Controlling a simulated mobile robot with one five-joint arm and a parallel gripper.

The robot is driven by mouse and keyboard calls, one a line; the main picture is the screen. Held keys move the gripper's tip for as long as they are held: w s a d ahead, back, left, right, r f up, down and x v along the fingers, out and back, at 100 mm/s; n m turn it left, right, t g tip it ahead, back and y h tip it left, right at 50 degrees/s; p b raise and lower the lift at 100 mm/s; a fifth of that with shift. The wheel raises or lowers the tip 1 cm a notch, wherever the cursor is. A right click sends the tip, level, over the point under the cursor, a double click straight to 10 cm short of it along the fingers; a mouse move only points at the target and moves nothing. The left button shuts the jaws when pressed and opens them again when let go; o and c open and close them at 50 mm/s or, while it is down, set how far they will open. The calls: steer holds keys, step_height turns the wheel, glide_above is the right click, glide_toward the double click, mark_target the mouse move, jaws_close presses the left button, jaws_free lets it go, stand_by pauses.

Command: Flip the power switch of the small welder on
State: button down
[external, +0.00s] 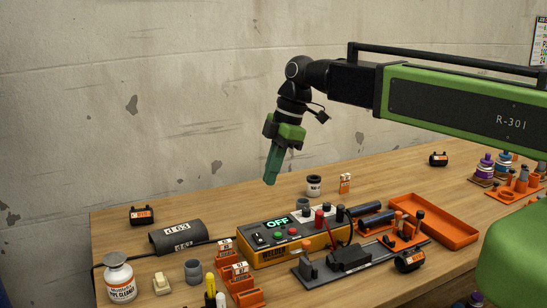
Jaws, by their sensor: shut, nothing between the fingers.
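The small welder (290,252) is a yellow and black box in the middle of the table. Its lit display (277,222) reads OFF. A dark switch (260,239) sits at the left of its top panel, beside small green and red buttons. My gripper (270,180) points down in the air above and behind the welder's left part, apart from it. Its green fingers are shut with nothing between them. The exact position of the switch lever is too small to tell.
A dark pipe (177,238) lies left of the welder. A white cleaner bottle (119,279) stands at the front left. A grey fixture (345,260) and an orange tray (440,222) are to the right. Small orange holders (236,276) stand in front.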

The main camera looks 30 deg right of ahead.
mark_target(255, 235)
steer(key=b+x, duration=0.8)
steer(key=d+b+x, duration=0.1)
steer(key=b+x, duration=0.3)
steer(key=x, duration=0.1)
steer(key=shift+w+f+b, duration=0.1)
steer(key=shift+f+b, duration=0.15)
steer(key=shift+b, duration=0.05)
steer(key=shift+w+f+b, duration=0.1)
steer(key=shift+f+b, duration=0.3)
steer(key=shift+r, duration=0.1)
